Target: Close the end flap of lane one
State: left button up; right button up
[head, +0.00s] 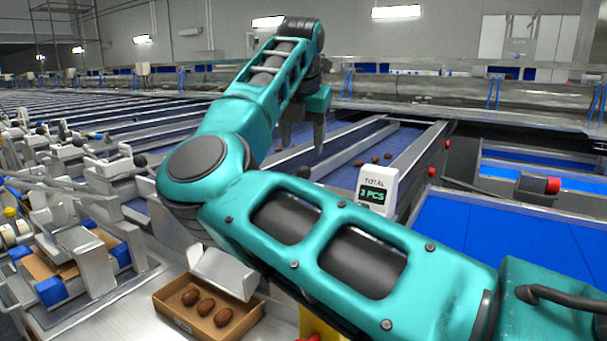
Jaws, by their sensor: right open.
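My right gripper (303,137) points down over the blue lanes, its two dark fingers apart and nothing between them. A pale metal flap (223,273) slopes down over the back edge of an open cardboard box (187,329). It looks like a lane's end flap, hanging open; my arm hides where it joins the lane. Three brown dates (206,306) lie in the box. The gripper is far behind and above the flap, not touching it. A white counter (376,193) reads "TOTAL 3 PCS". My left gripper is not in view.
Several dates (375,160) lie on a blue lane (400,143) between metal rails. My right arm crosses the middle and hides much of the lane ends. Red knobs (432,172) line the right rail. Blue trays (520,235) are at right, and metal lane-end mechanisms (85,262) at left.

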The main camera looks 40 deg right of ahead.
aim_at(303, 168)
jog(key=x, duration=1)
jog(key=shift+d+r, duration=0.1)
grip_shut()
